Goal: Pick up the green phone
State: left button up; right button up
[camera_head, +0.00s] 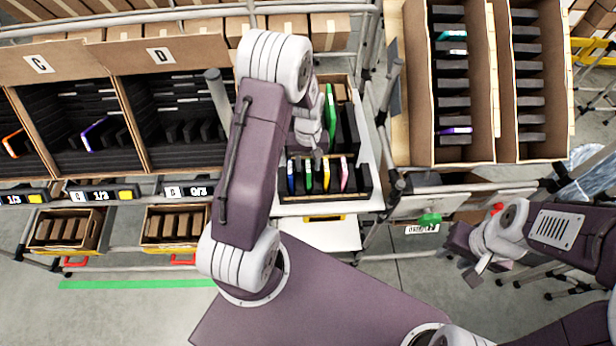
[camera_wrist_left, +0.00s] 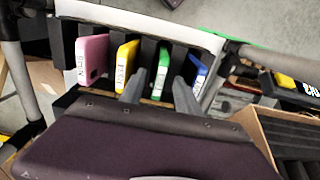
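The green phone (camera_head: 308,176) stands upright in a black slotted rack (camera_head: 368,182). It also shows in the left wrist view (camera_wrist_left: 161,76), with a white label. My left gripper (camera_wrist_left: 158,84) is open and empty, its two fingers to either side of the green phone in that view. I cannot tell whether they touch it. In the head view my left gripper (camera_head: 318,155) is over the rack and partly hidden by its own wrist. My right gripper (camera_head: 470,268) is far to the right, away from the rack; its fingers are too small to judge.
Blue (camera_head: 290,178), yellow (camera_head: 326,174) and pink (camera_head: 344,174) phones stand in nearby slots. Another green slab (camera_head: 330,115) leans behind the rack. Tilted cartons (camera_head: 408,130) stand at right, and shelf cartons (camera_head: 125,115) at left. A white surface (camera_head: 330,234) lies in front.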

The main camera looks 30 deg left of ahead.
pick_arm(q)
notch_tip(320, 180, down, 2)
jog(key=shift+f, duration=0.6)
grip_shut()
pick_arm(e)
jog(key=shift+r, duration=0.55)
